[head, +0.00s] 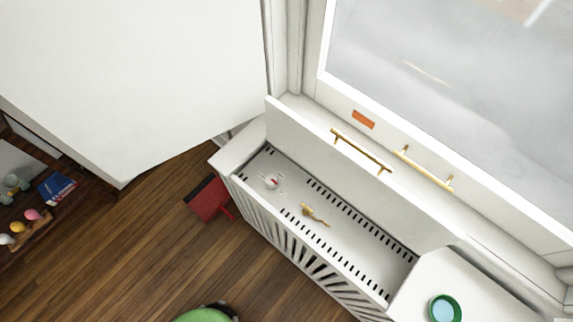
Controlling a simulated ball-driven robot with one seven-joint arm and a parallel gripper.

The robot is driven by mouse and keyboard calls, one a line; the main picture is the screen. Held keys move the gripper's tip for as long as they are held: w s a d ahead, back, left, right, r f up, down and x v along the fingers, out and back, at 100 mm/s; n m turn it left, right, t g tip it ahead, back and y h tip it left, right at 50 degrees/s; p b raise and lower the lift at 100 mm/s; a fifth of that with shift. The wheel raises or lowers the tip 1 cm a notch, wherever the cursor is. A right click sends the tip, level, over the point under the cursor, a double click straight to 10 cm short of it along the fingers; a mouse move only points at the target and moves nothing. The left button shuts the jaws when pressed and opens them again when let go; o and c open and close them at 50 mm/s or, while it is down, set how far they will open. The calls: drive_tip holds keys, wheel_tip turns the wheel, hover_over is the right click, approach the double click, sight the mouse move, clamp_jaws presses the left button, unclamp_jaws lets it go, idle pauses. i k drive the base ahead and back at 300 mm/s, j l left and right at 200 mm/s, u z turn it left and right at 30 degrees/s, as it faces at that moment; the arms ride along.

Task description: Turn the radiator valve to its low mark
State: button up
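The radiator valve (271,182) is a small pale knob with a red pointer, at the left end of the top of the white slatted radiator cover (290,239). Small marks surround the knob, but they are too small to read, so I cannot tell which is the low mark or where the pointer stands among them. Nothing touches the valve. My gripper is not in view.
A raised white panel with a brass handle (360,151) stands behind the valve. A small brass fitting (314,214) lies right of it. A green-rimmed bowl (457,312) sits lower right. A red dustpan (208,199) and part of a green object (205,315) are left and below.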

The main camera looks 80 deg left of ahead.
sight(271, 181)
drive_tip(key=k+l+u, duration=0.1)
drive_tip(key=u, duration=1.6)
drive_tip(key=i+l+u, duration=0.1)
drive_tip(key=i+l, duration=0.05)
drive_tip(key=l, duration=0.1)
